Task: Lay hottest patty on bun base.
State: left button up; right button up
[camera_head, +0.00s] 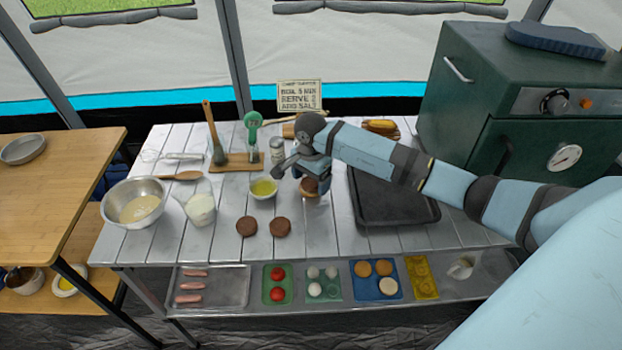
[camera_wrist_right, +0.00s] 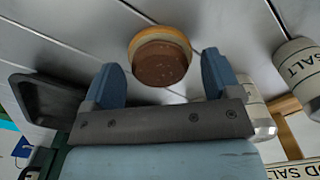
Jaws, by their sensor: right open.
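Two brown patties, one left (camera_head: 247,226) and one right (camera_head: 280,227), lie side by side on the white slatted table. A third patty (camera_head: 308,185) sits on a tan bun base (camera_head: 307,194), partly hidden by my right gripper (camera_head: 318,184). In the right wrist view this patty (camera_wrist_right: 159,65) lies on the bun base (camera_wrist_right: 158,36), whose rim shows around it. My right gripper (camera_wrist_right: 163,82) is open, its blue fingers apart on either side of the patty, not visibly touching it. Nothing shows which patty is hottest. My left gripper is not in view.
A small yellow bowl (camera_head: 263,187) and a salt shaker (camera_head: 277,152) stand left of my right gripper. A dark tray (camera_head: 390,202) lies to its right, before a green oven (camera_head: 520,105). The table's front edge beside the two patties is clear.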

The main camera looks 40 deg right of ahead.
aim_at(311, 181)
jog(key=shift+r, duration=0.5)
notch_tip(311, 181, up, 11)
jog(key=shift+r, duration=0.1)
dwell(0.3)
